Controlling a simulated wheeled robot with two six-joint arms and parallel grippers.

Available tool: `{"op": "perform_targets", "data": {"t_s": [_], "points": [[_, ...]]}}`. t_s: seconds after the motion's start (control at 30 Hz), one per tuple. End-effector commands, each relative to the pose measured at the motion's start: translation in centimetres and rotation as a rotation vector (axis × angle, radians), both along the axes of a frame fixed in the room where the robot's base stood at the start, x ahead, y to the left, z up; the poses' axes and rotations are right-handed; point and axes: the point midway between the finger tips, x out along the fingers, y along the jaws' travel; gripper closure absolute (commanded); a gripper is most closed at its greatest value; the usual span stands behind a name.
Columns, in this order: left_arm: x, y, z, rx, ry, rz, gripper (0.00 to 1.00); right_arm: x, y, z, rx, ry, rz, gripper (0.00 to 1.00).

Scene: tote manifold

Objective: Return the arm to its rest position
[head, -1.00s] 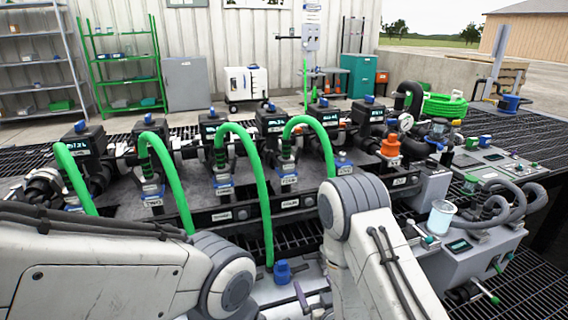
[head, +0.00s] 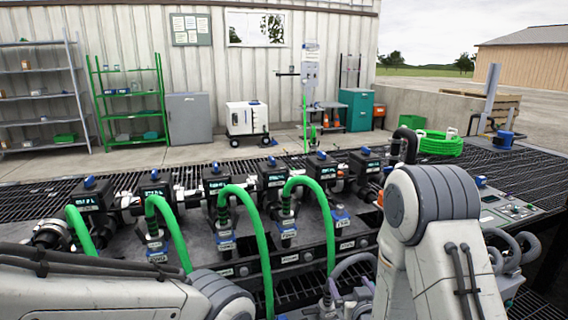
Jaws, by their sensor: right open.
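My right arm rises in the lower right of the head view, its large white and grey joint in front of the right end of the manifold.
Black grating (head: 400,168) surrounds the manifold. A coiled green hose (head: 437,144) and a control panel (head: 505,207) are at the right. Grey curved hoses (head: 527,246) lie beside my right arm. Shelves (head: 128,100) and a white wheeled unit (head: 247,118) stand far back.

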Motion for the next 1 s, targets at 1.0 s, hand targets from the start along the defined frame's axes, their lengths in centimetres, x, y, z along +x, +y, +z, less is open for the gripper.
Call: {"op": "perform_targets", "data": {"t_s": [1.0], "points": [[-0.5, 0.2, 1.1, 0.011, 0.013, 0.000, 0.00, 1.0, -0.7, 4.1, -0.001, -0.012, -0.018, 0.03]]}}
